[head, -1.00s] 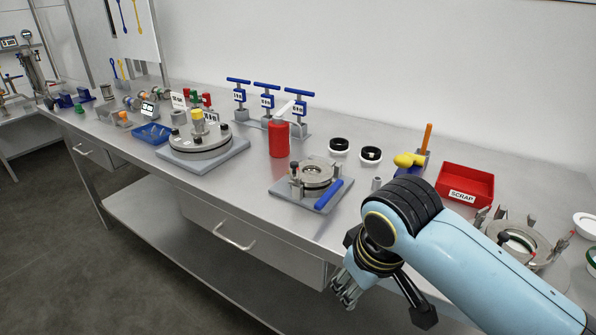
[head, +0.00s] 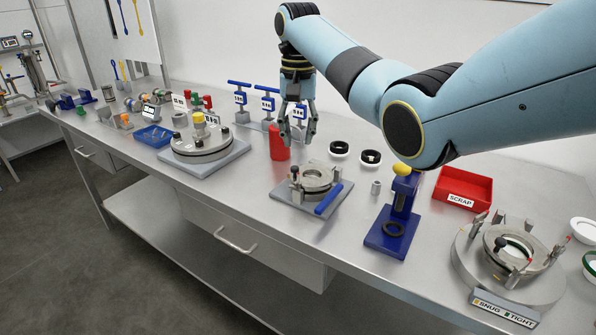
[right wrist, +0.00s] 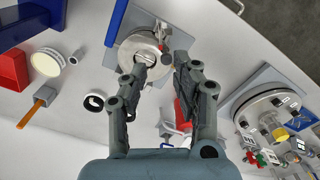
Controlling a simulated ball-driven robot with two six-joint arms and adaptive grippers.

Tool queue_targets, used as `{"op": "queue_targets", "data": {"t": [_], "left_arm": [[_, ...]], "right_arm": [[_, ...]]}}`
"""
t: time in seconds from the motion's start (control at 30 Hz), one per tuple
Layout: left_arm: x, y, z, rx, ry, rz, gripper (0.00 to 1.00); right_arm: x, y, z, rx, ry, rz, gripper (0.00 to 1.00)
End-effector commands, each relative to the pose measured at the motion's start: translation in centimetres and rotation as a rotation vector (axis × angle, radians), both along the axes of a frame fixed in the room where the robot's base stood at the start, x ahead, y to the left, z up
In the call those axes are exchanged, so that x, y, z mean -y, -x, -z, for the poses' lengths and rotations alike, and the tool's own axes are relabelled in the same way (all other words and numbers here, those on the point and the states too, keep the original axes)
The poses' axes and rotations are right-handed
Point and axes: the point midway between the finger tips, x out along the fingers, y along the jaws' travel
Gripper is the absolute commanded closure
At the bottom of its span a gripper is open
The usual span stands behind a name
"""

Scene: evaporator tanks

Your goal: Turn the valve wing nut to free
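No part is clearly readable as a wing nut. A round metal clamp fixture (head: 317,179) sits on a grey plate in mid-bench, with a dark-topped upright post (head: 294,172) at its left and a blue lever (head: 328,198) in front. The fixture also shows in the right wrist view (right wrist: 133,49), partly behind the fingers. My left gripper is out of view.
A red bottle (head: 277,145) stands close behind the fixture. Three blue-handled valves (head: 267,97) stand behind it. A lidded round vessel (head: 198,146) is left, a blue stand (head: 393,226) and red SCRAP bin (head: 463,188) right. A ring fixture labelled SNUG and TIGHT (head: 505,308) is front right.

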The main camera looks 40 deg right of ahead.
Motion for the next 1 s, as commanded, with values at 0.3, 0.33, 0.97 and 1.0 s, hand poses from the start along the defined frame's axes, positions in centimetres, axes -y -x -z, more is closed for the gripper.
{"op": "queue_targets", "data": {"t": [0.3,0.33,0.97,1.0], "left_arm": [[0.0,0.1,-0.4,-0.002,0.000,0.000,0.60],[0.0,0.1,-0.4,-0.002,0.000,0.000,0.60],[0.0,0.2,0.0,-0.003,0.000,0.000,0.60],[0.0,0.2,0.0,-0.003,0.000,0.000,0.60]], "right_arm": [[0.0,0.0,4.5,-0.008,-0.003,0.007,0.71],[0.1,0.0,5.1,-0.007,-0.003,0.007,0.71],[0.0,-0.1,10.4,-0.001,-0.002,0.005,0.71],[0.0,-0.1,10.4,-0.001,-0.002,0.005,0.71]]}}
